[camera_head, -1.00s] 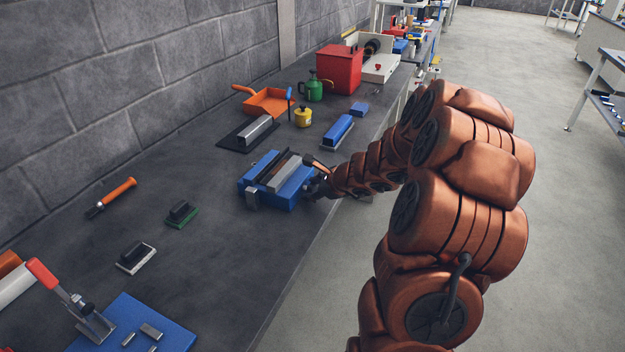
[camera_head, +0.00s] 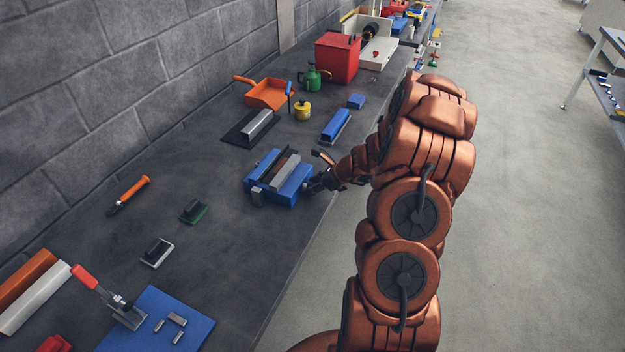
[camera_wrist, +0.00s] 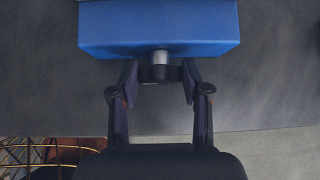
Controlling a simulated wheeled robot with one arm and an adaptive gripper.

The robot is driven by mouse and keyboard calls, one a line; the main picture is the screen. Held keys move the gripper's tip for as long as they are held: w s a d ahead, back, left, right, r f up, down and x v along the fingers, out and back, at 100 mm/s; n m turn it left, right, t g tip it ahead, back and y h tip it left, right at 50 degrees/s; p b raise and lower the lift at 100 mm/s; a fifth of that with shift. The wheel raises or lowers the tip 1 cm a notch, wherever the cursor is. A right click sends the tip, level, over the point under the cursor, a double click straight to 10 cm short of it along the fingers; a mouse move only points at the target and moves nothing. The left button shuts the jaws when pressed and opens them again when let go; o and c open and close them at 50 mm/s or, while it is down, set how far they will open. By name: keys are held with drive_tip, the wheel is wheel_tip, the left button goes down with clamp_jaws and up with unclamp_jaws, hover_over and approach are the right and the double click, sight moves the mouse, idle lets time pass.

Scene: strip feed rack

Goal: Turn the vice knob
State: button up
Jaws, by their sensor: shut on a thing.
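The blue vice (camera_head: 290,187) sits near the front edge of the dark bench, with grey jaws on top. In the wrist view, the blue body of the vice (camera_wrist: 160,28) fills the top, and a silver shaft comes out of it to a dark round vice knob (camera_wrist: 160,74). My gripper (camera_wrist: 160,80) has one finger on each side of the knob and is shut on it. In the head view, my gripper (camera_head: 316,184) is at the right side of the vice, and the knob is hidden there.
A blue block on a grey base (camera_head: 337,125), a yellow pot (camera_head: 303,110) and a red box (camera_head: 338,58) stand farther back. The bench around the vice is mostly clear.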

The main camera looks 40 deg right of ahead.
drive_tip(key=shift+y+p, duration=0.3)
drive_tip(key=shift+p, duration=0.05)
idle(0.3)
drive_tip(key=o, duration=0.9)
drive_tip(key=shift+c, duration=0.2)
drive_tip(key=v, duration=1.2)
drive_tip(key=shift+w+r, duration=0.1)
drive_tip(key=shift+r, duration=0.1)
